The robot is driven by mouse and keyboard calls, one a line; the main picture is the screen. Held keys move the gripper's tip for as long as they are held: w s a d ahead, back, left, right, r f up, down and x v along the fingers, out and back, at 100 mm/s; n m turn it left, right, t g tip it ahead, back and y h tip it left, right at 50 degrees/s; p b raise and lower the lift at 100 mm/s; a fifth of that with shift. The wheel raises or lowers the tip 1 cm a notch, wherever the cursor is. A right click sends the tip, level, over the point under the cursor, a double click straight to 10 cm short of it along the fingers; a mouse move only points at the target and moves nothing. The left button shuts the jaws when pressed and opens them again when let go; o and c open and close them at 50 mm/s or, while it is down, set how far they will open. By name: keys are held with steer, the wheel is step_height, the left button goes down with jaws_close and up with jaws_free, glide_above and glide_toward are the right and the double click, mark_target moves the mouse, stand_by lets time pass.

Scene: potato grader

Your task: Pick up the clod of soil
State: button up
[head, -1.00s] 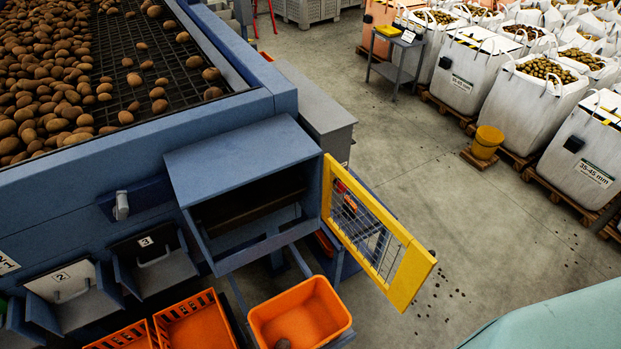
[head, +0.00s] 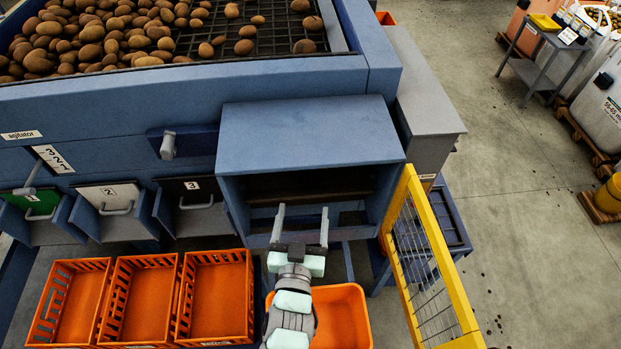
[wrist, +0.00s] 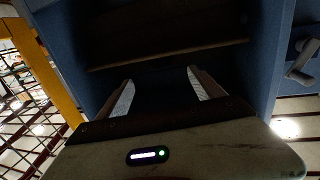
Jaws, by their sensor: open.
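My gripper (head: 302,222) is open and empty, its two fingers apart. It is in front of the open mouth of the blue box (head: 310,130) on the grader's side. In the wrist view my gripper (wrist: 160,80) points into the dark opening, where a brown ledge or bar (wrist: 170,55) crosses; nothing shows between the fingers. I cannot make out a clod of soil in either current view. The box's inside is too dark to read well. My arm covers part of the orange bin (head: 343,318) below.
The yellow mesh door (head: 447,262) stands open right of the box. Orange crates (head: 133,347) stand at lower left under numbered chutes (head: 110,198). Potatoes (head: 90,32) lie on the grid above. A grey handle (wrist: 302,62) juts out at right in the wrist view.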

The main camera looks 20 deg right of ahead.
mark_target(308, 184)
steer(key=x, duration=0.4)
steer(key=shift+p, duration=0.35)
steer(key=shift+f+x, duration=0.2)
steer(key=shift+x, duration=0.65)
steer(key=p+x, duration=0.1)
steer(key=x, duration=0.4)
steer(key=c, duration=1.5)
